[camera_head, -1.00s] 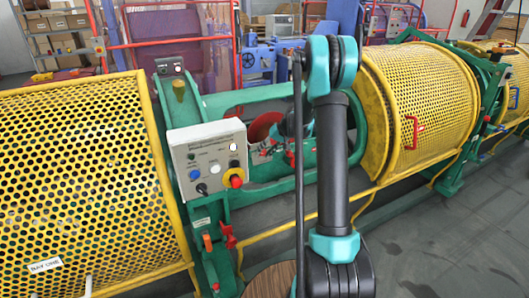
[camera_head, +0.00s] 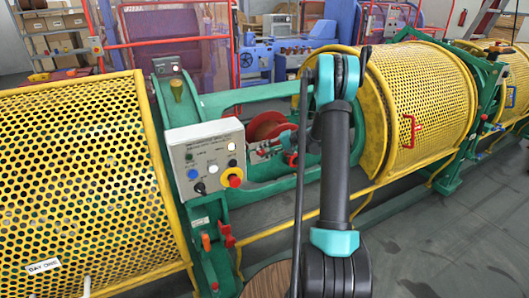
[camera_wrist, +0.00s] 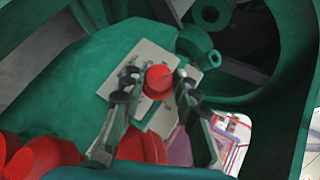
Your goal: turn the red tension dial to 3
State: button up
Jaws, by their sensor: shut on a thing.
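The red tension dial (camera_wrist: 159,79) is a round red knob on a pale plate (camera_wrist: 151,58) with small dark marks, fixed to green machine framework. The marks are too small to read in the wrist view. My gripper (camera_wrist: 156,88) has one finger on each side of the dial and is shut on it. In the head view my own arm stands in front of the machine, and I cannot make out the gripper or the dial's plate there.
Red cylinders (camera_wrist: 40,157) lie at the lower left of the wrist view, and green framework surrounds the dial. In the head view a control box (camera_head: 207,157) and yellow mesh guards (camera_head: 75,180) flank the arm. Grey floor (camera_head: 440,240) is clear at the lower right.

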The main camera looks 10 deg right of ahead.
dwell(0.4)
jog(key=o, duration=1.1)
jog(key=shift+o, duration=0.2)
jog(key=shift+d, duration=0.1)
jog(key=v, duration=1.2)
